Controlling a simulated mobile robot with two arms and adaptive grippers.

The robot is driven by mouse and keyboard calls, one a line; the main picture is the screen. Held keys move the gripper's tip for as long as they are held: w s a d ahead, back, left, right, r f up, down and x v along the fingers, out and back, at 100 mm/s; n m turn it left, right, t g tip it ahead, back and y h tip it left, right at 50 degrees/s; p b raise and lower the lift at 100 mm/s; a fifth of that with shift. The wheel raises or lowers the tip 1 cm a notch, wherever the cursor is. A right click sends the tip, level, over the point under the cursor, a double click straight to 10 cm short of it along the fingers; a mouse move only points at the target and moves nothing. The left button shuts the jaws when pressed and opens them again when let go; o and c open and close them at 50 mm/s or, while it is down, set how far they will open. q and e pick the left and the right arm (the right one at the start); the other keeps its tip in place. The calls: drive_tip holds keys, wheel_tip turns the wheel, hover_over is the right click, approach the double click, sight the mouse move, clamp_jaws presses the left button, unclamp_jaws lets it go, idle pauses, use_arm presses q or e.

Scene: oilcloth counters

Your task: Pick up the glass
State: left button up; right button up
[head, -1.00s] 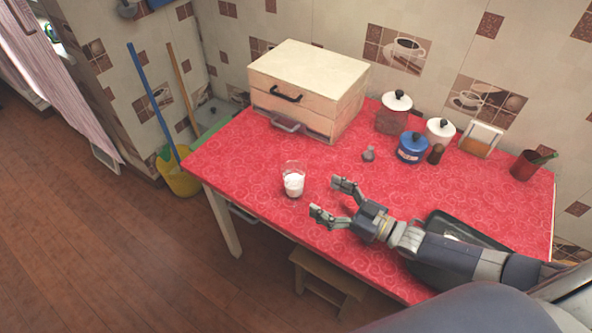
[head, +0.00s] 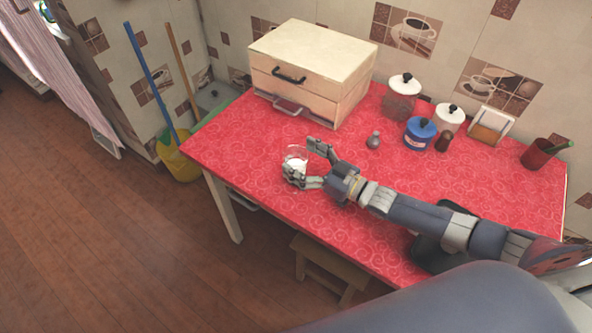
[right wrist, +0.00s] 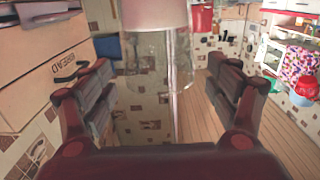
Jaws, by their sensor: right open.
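The glass (head: 295,158), clear with white liquid in it, stands upright on the red table near its left front edge. My right gripper (head: 305,163) is open at the glass, one finger on its far right side and one in front, partly covering its lower part. In the right wrist view the glass (right wrist: 157,60) appears inverted, between the two spread fingers of the right gripper (right wrist: 165,92). I cannot tell whether either finger touches it. My left gripper is not in view.
A wooden bread box (head: 312,75) stands behind the glass. A small shaker (head: 373,140), a blue pot (head: 420,134), white-lidded jars and a red cup (head: 538,154) stand farther right. A dark tray (head: 435,240) lies under my arm. The table's left end is clear.

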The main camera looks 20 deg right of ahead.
drive_tip(key=shift+x, duration=1.05)
drive_tip(key=shift+s+d+f, duration=0.1)
drive_tip(key=shift+c, duration=0.2)
drive_tip(key=c, duration=1.8)
drive_tip(key=shift+r, duration=0.2)
drive_tip(key=shift+r+b, duration=0.3)
drive_tip(key=shift+r, duration=1.25)
drive_tip(key=shift+s+d+r, duration=0.1)
drive_tip(key=shift+s+r, duration=0.15)
drive_tip(key=shift+s, duration=2.4)
drive_tip(key=shift+s+d+r, duration=0.1)
drive_tip(key=shift+s+r, duration=0.2)
drive_tip(key=shift+s, duration=2.3)
drive_tip(key=shift+s+d+r, duration=0.1)
drive_tip(key=shift+s+r, duration=0.15)
drive_tip(key=shift+s, duration=2.4)
